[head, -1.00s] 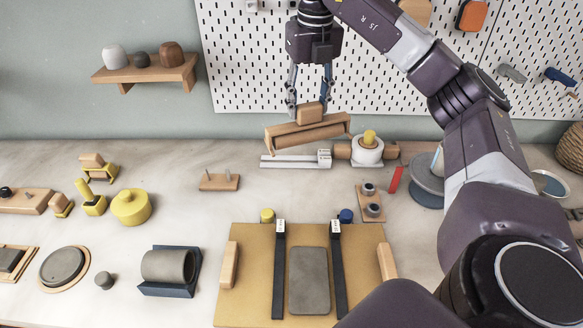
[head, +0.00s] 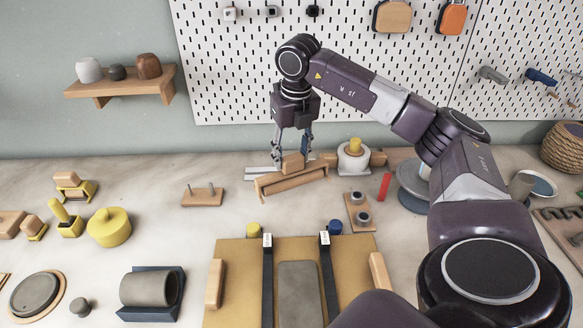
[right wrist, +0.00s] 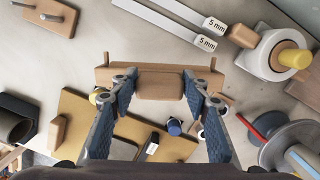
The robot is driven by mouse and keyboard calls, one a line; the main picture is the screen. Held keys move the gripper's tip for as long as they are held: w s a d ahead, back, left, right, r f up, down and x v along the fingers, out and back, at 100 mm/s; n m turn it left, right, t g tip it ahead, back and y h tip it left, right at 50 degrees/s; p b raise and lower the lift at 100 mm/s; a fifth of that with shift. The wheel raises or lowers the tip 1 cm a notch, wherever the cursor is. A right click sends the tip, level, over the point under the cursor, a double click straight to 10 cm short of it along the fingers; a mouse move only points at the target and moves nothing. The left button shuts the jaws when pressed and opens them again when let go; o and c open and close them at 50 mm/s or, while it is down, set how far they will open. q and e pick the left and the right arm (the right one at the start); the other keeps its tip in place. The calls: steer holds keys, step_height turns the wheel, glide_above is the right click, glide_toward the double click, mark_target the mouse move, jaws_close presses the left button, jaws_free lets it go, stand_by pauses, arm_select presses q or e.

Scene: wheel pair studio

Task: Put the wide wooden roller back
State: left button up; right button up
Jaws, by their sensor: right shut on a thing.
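The wide wooden roller (head: 292,181) is a long light-wood piece with a block-shaped grip on top. My right gripper (head: 293,150) is shut on that grip, with the fingers pointing down, over the back of the table. In the right wrist view, the roller (right wrist: 113,76) lies crosswise between the fingertips of the right gripper (right wrist: 160,84). The roller is low over the table; I cannot tell whether it touches. A small wooden stand with two pegs (head: 203,196) is to its left. My left gripper is not in view.
Strips marked 5 mm (right wrist: 207,43) lie behind the roller. A white roll with a yellow core (head: 353,160) stands to the right. A yellow-tan board (head: 235,265) with dark rails is in front. The table between stand and board is clear.

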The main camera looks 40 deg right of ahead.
mark_target(291, 169)
step_height(291, 169, down, 5)
steer(key=shift+r+p, duration=0.2)
steer(key=shift+p, duration=0.1)
